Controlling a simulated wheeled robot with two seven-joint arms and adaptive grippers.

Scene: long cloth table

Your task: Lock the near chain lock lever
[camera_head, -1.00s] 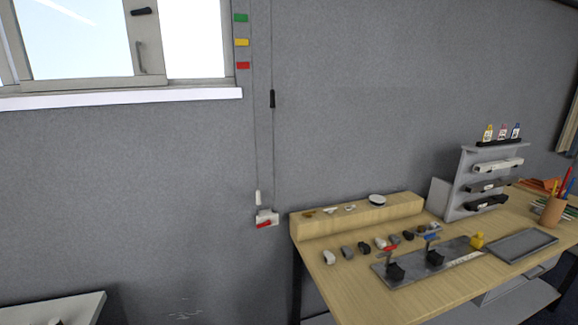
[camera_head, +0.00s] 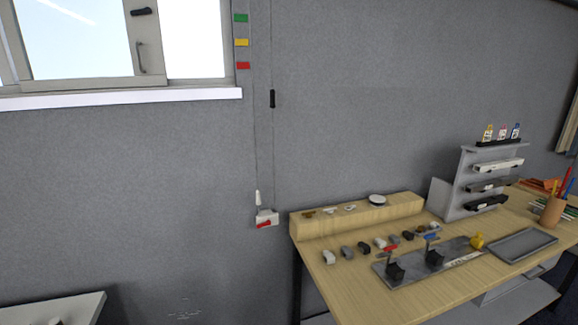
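Two thin chains or cords hang down the grey wall, one with a black piece (camera_head: 272,99) and the other with a white tapered piece (camera_head: 258,197) near its lower end. A small white wall fitting (camera_head: 269,214) sits at their bottom, left of the table. A red lever (camera_head: 264,224) is on its lower front; its exact angle is too small to tell. I take this fitting to be the chain lock. Neither of my grippers is in view.
The wooden table (camera_head: 345,292) stands right of the fitting, with a raised wooden block (camera_head: 355,220), a metal plate with two black holders (camera_head: 417,273) and several small parts. A white surface (camera_head: 60,307) is at lower left.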

